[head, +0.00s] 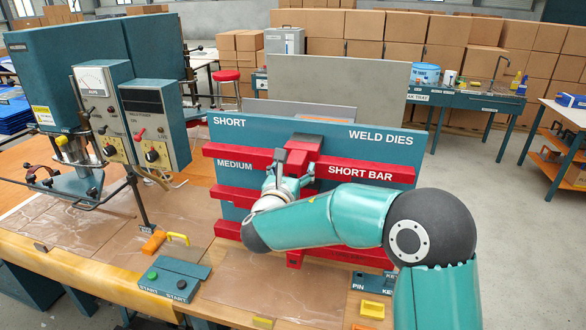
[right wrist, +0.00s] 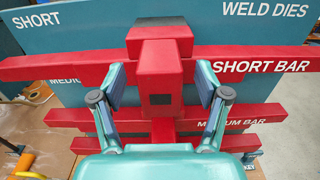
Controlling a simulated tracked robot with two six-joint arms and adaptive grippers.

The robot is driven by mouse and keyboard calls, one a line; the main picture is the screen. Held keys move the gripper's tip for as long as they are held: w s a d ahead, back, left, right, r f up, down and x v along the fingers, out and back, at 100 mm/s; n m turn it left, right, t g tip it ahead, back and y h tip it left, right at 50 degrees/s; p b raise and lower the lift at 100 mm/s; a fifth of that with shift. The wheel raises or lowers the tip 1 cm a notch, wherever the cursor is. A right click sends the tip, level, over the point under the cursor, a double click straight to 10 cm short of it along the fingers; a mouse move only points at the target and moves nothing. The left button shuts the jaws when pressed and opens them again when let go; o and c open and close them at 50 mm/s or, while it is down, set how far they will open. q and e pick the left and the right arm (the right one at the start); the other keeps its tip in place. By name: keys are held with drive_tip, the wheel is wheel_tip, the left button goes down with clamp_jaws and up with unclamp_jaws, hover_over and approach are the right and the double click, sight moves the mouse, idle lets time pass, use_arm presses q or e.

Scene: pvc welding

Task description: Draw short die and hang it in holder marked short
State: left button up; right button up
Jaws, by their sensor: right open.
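The teal die board (head: 240,135) stands upright on the bench and reads SHORT at its upper left and WELD DIES at its upper right. The top red bar, lettered SHORT BAR (head: 365,173), lies across it; it also shows in the right wrist view (right wrist: 245,66). A red block (right wrist: 160,60) with a dark square in its face sticks out from the bar's middle. My right gripper (head: 294,168) is open in front of the board. In the right wrist view its fingers (right wrist: 161,78) stand either side of the block, with visible gaps. My left gripper is not in view.
Lower red bars cross the board, one lettered MEDIUM BAR (right wrist: 232,122). A welding machine (head: 140,115) stands at the left. A START button box (head: 175,280), an orange-handled tool (head: 153,242) and a yellow tray (head: 373,309) are on the bench. Clear sheeting covers the front.

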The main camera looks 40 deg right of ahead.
drive_tip(key=v, duration=1.2)
drive_tip(key=shift+w, duration=0.1)
drive_tip(key=s+f+m+g+y, duration=0.1)
drive_tip(key=s+f+g+y, duration=0.15)
drive_tip(key=f, duration=0.55)
drive_tip(key=s+f+g+y, duration=0.1)
drive_tip(key=f+g+y, duration=0.15)
drive_tip(key=f, duration=0.65)
drive_tip(key=s+a+f+m+g+y, duration=0.2)
drive_tip(key=s+a+f+m+y, duration=0.2)
drive_tip(key=f+m, duration=0.5)
drive_tip(key=s+a+f+m+g+y, duration=0.2)
drive_tip(key=s+a+f+m+y, duration=0.2)
drive_tip(key=s+a+f+m, duration=0.3)
drive_tip(key=s+a+f+m+g+y, duration=0.2)
drive_tip(key=s+a+f+m+y, duration=0.2)
drive_tip(key=f+m, duration=0.7)
drive_tip(key=s+a+f, duration=0.2)
drive_tip(key=s, duration=0.2)
drive_tip(key=shift+y, duration=0.3)
